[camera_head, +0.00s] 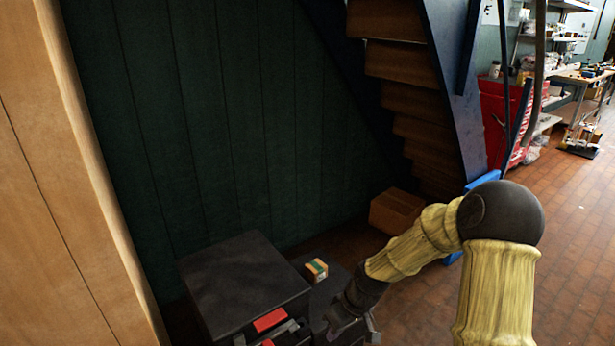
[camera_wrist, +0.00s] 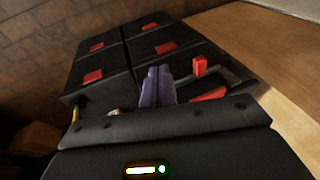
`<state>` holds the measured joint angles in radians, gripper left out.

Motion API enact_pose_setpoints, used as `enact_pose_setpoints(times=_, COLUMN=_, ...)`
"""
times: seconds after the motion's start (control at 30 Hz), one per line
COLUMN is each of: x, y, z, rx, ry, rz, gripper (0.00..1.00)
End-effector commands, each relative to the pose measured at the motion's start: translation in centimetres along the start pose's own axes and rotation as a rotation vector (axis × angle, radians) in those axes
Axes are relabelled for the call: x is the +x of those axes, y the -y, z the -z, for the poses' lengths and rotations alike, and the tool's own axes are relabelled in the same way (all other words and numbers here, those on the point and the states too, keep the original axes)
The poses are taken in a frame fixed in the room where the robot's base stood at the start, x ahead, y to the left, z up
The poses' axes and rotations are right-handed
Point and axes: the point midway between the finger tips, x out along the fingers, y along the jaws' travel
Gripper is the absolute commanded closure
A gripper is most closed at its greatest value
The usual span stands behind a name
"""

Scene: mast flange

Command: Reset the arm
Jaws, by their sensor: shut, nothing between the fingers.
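My arm, in a yellow sleeve with dark joints, reaches down and left from the right side of the head view. In the wrist view, my gripper (camera_wrist: 158,80) shows as two purple-grey fingers pressed together with nothing between them. It points towards a black drawer unit (camera_wrist: 140,62) with red tabs, and I cannot tell whether it touches it. The unit also stands at the bottom of the head view (camera_head: 242,278). My gripper end is low and dark there, just right of the unit, and its fingers are hard to make out.
A cardboard box (camera_head: 396,211) lies by the wooden stairs (camera_head: 400,85). A wooden panel (camera_head: 60,190) stands at the left, a dark green wall (camera_head: 210,120) behind. Brick floor (camera_head: 570,235) is open at the right.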

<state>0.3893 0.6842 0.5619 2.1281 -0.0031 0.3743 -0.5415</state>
Motion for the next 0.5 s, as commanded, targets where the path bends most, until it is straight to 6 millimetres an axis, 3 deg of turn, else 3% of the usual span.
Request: enact_pose_setpoints(times=0.5, x=-10.3, y=1.8, z=-8.6, rx=0.354, ry=-0.004, rz=-0.332, gripper=1.00)
